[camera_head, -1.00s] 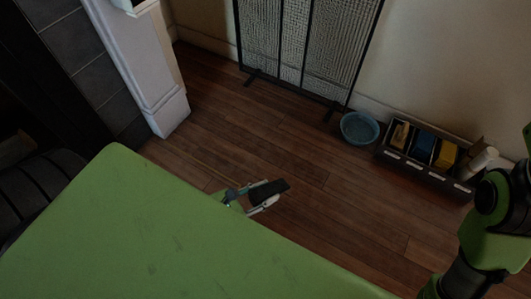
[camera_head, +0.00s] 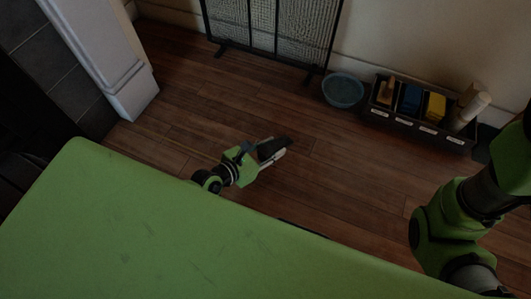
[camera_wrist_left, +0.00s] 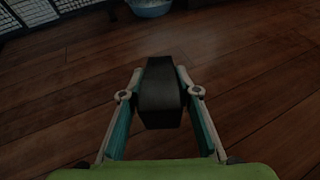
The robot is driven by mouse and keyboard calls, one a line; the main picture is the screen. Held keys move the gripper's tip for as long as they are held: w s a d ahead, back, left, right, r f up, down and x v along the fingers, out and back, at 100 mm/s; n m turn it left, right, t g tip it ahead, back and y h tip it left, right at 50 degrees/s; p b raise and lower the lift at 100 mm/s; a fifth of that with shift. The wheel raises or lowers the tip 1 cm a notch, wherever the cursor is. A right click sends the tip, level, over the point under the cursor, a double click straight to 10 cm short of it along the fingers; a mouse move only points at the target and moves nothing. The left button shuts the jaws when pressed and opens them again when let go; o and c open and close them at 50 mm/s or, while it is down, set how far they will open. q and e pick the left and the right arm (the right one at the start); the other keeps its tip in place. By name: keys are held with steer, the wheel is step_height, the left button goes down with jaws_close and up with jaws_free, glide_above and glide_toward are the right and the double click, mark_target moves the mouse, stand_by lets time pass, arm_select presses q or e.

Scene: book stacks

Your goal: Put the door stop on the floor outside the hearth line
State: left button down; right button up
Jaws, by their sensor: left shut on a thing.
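The door stop (camera_wrist_left: 160,95) is a dark, wedge-like block between the two fingers of my left gripper in the left wrist view. In the head view my left gripper (camera_head: 272,151) is shut on the door stop (camera_head: 271,148), over the wooden floor (camera_head: 330,190). I cannot tell whether the door stop touches the floor. The white fireplace column (camera_head: 105,55) and dark hearth tiles (camera_head: 75,97) are at the upper left. The hearth line itself is not clearly seen. My right arm shows at the right edge, but its gripper is out of view.
A blue bowl (camera_head: 343,90) stands by the wall, left of a dark divided caddy (camera_head: 420,128) with blue and yellow items and a pale cylinder (camera_head: 470,108). A black-framed mesh screen (camera_head: 270,30) stands behind. Floor around my left gripper is clear.

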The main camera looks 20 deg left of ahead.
mark_target(275, 151)
arm_select(q)
steer(key=shift+w+d+f+b, duration=0.15)
steer(key=shift+w+f+b, duration=0.4)
steer(key=shift+w, duration=0.2)
step_height(275, 151, down, 3)
steer(key=b, duration=0.2)
steer(key=shift+w+f+b, duration=0.15)
steer(key=shift+f+b, duration=0.05)
steer(key=shift+b, duration=0.2)
steer(key=shift+r, duration=0.15)
steer(key=c, duration=1.5)
jaws_free()
steer(key=shift+f, duration=0.35)
